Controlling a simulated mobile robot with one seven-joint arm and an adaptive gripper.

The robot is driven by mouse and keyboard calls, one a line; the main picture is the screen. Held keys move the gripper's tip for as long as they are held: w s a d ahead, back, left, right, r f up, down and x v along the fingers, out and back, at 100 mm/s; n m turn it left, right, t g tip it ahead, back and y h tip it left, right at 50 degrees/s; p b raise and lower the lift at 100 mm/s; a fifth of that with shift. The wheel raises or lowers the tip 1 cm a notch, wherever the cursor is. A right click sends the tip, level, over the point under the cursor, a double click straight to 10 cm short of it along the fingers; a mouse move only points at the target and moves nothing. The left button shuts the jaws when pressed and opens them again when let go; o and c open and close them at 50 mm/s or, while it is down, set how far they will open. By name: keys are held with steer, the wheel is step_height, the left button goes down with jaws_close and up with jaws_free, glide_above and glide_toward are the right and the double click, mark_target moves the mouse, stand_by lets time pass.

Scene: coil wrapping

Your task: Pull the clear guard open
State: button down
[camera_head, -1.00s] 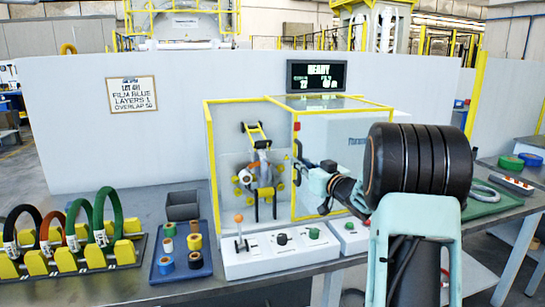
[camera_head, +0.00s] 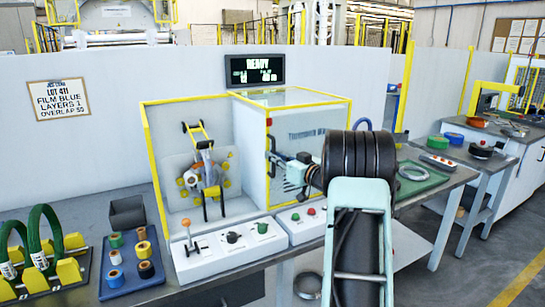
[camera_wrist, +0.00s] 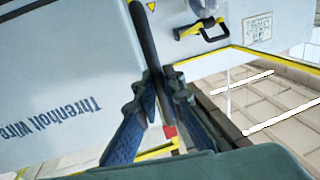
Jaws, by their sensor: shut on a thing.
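The clear guard (camera_head: 306,97) has a yellow frame and sits at the right part of the wrapping machine in the head view. Its yellow front edge stands upright beside my gripper (camera_head: 273,158). In the wrist view, a dark upright bar (camera_wrist: 145,30), seemingly the guard's handle, runs between the two fingers of my gripper (camera_wrist: 158,90), which are shut on it. The left part of the machine front is uncovered, showing the wrapping head (camera_head: 205,175) with its yellow rollers. My wrist hides part of the guard's lower right.
A control box (camera_head: 225,250) with a lever and knobs stands in front of the machine. A blue tray (camera_head: 125,281) of film rolls, a dark bin (camera_head: 127,213) and green coils (camera_head: 42,240) lie left. A green mat (camera_head: 425,177) lies right.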

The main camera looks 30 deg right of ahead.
steer(key=c, duration=2)
jaws_free()
steer(key=shift+c, duration=0.2)
steer(key=s+d, duration=0.2)
steer(key=s, duration=1)
steer(key=shift+d, duration=0.15)
steer(key=shift+w, duration=0.1)
